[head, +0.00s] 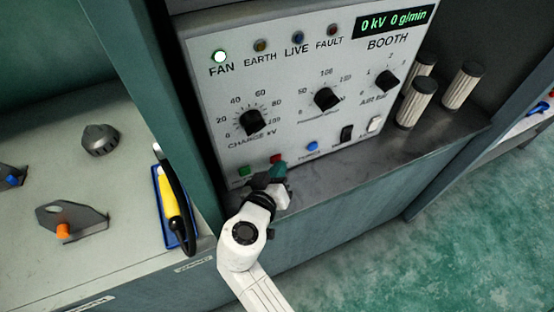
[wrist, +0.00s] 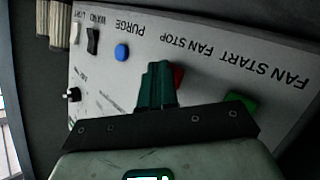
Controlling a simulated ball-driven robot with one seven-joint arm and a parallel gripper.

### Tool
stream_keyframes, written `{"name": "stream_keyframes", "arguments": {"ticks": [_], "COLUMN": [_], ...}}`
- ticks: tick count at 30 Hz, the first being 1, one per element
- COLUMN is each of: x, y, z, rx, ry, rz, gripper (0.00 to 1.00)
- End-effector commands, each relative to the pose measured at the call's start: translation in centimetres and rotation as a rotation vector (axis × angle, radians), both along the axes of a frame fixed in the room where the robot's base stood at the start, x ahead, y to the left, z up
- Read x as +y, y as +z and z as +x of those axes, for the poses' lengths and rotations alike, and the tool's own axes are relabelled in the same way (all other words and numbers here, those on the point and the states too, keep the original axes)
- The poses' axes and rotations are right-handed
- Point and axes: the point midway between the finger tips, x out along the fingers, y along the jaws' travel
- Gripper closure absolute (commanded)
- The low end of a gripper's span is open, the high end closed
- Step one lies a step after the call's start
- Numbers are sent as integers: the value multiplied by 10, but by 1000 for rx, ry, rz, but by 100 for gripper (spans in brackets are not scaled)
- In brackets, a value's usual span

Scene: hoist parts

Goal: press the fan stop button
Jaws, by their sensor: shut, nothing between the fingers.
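The red fan stop button (head: 276,158) is low on the booth control panel (head: 290,85). In the wrist view the red button (wrist: 179,76) is partly hidden behind my fingers, under the upside-down label FAN STOP. My gripper (head: 278,172) has its teal fingers closed together with nothing between them. In the wrist view the fingertips (wrist: 160,68) point at the panel beside and partly over the button. I cannot tell whether they touch it. The FAN lamp (head: 220,57) is lit.
The green fan start button (head: 243,171) and the blue purge button (head: 312,146) flank the red one. A black rocker switch (head: 346,134) is further right. Ribbed cylinders (head: 462,85) stand right of the panel. A blue tray (head: 163,205) lies on the left bench.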

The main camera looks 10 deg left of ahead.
Motion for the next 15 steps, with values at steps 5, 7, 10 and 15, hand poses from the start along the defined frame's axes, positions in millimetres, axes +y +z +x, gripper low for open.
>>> {"name": "stream_keyframes", "arguments": {"ticks": [5, 7, 10, 15], "x": [-2, -4, -7, -9], "y": [1, 1, 1, 1], "z": [-3, -6, -10, -14], "rx": [-1, -1, -1, -1], "ry": [0, 0, 0, 0], "rz": [1, 0, 1, 1], "gripper": [100, 100, 100, 100]}}
